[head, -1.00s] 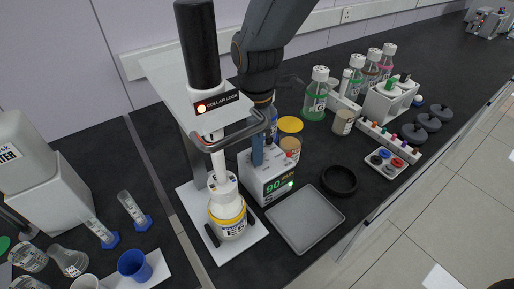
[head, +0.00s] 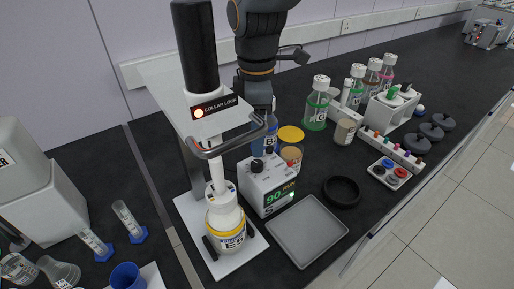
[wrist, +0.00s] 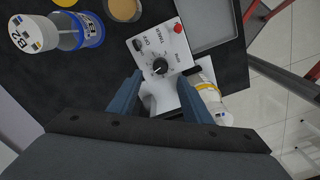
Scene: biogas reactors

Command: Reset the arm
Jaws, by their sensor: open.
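My arm reaches down behind the collar lock stand in the head view. My gripper (wrist: 163,90) is open in the wrist view, with its two blue-grey fingers apart and nothing between them. It hangs above the white control box (wrist: 165,50), whose knob and red button face up. In the head view the box (head: 268,190) shows a green 90 display. The gripper is partly hidden there by the stand's bent grey handle. The collar lock stand (head: 207,106) has a black top and a lit lamp. A white bottle with a yellow band (head: 226,232) stands upright under it.
Blue-labelled bottle B2 (wrist: 75,30) and yellow-lidded jars (head: 290,134) stand close by the box. A grey tray (head: 308,232) and black ring (head: 343,190) lie in front. Bottles and racks fill the bench to the right. Cylinders and a blue cup (head: 127,276) stand left.

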